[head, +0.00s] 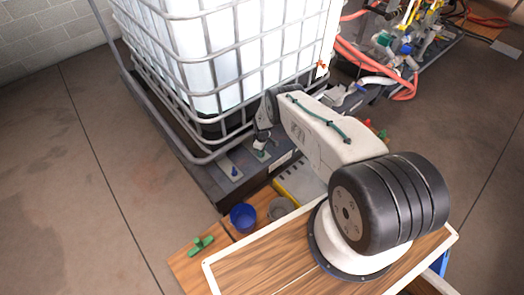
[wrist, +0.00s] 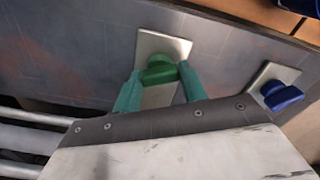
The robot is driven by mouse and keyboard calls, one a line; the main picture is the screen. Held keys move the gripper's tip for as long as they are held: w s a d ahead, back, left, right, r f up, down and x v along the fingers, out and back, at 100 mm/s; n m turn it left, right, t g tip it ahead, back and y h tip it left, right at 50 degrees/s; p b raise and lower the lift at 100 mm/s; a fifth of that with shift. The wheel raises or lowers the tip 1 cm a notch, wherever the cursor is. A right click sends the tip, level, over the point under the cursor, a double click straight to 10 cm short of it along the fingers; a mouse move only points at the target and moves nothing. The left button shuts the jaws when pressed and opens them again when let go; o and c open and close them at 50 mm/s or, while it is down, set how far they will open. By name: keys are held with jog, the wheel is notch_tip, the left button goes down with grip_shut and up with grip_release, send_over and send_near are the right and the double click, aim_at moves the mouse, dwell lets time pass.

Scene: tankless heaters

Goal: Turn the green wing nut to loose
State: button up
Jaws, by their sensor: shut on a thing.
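The green wing nut (wrist: 158,73) sits on a pale metal plate (wrist: 148,45) fixed to the dark grey base. My gripper (wrist: 161,80) has its two green fingers on either side of the nut and is shut on it. In the head view my gripper (head: 262,142) reaches down at the base's edge below the white caged tank, and the nut there is mostly hidden by the arm. A blue wing nut (wrist: 283,95) is on a similar plate to the right; it also shows in the head view (head: 235,171).
The caged white tank (head: 225,60) rises close behind the gripper. A blue cup (head: 243,217), a grey cup (head: 281,208) and a green part (head: 201,245) are on the wooden surface in front. Orange hoses (head: 375,62) lie at the back right. Open floor is at left.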

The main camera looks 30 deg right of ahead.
jog(key=n, duration=0.3)
jog(key=shift+a, duration=0.1)
jog(key=shift+n, duration=0.5)
jog(key=o, duration=1)
jog(key=shift+r, duration=3.9)
